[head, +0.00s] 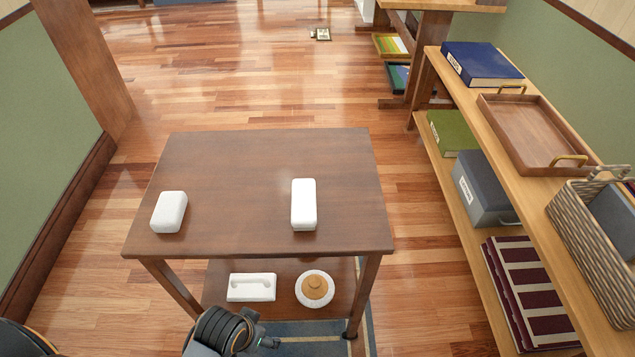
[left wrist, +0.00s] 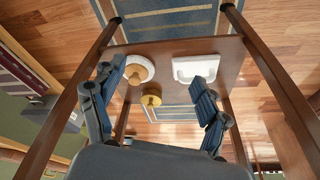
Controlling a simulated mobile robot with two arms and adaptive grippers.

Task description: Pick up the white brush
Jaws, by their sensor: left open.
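A white rectangular block with a raised handle (head: 251,287) lies on the table's lower shelf; it also shows in the left wrist view (left wrist: 195,68). Beside it is a round white piece with a wooden knob (head: 314,289), also in the left wrist view (left wrist: 143,67). I cannot tell for certain which is the brush. My left gripper (left wrist: 156,80) is open and empty, with these pieces beyond its fingers. In the head view my left wrist is at the bottom, before the shelf; its fingers are hidden or out of frame. My right gripper is not in view.
Two plain white blocks, left (head: 169,212) and right (head: 303,204), lie on the brown tabletop (head: 240,165). Table legs flank the shelf. A long shelf unit (head: 455,195) stands at right; a green wall is at left.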

